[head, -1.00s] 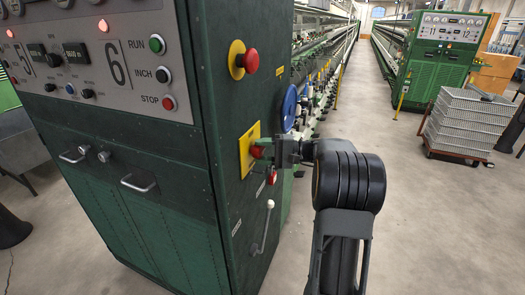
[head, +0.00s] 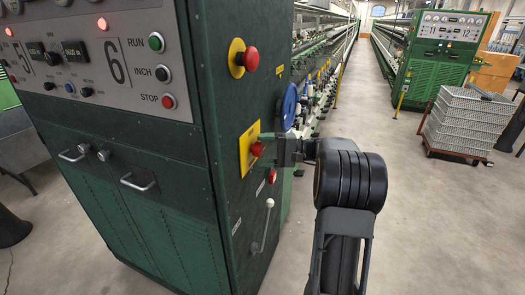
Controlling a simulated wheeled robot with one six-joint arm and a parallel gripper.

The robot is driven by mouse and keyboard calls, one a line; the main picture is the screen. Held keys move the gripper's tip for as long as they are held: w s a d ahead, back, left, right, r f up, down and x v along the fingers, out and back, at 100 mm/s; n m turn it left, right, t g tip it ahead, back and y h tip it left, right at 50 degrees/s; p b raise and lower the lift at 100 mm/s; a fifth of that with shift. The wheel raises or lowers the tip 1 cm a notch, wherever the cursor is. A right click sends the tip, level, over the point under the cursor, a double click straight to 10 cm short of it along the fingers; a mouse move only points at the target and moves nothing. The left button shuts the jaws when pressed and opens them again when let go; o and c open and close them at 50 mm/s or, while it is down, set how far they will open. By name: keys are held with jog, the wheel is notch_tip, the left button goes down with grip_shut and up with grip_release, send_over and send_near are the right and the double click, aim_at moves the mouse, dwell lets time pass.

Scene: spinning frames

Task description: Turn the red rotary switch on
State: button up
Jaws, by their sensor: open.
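The red rotary switch (head: 257,149) stands out from a yellow plate (head: 245,155) on the side face of the green machine cabinet. My gripper (head: 268,150) is at the switch, pointing left towards the plate, with its jaws open. The red knob shows at the fingertips; I cannot tell whether the fingers touch it. Part of the knob and the far finger are hard to make out at this size.
Above is a red mushroom button (head: 251,60) on a yellow disc. A blue wheel (head: 289,107) is just behind my gripper. Below are a small red button (head: 271,176) and a lever with a white knob (head: 269,203). A cart of crates (head: 465,130) stands right; the aisle floor is clear.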

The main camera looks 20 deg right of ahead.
jog(key=b+v, duration=0.2)
jog(key=v, duration=1.1)
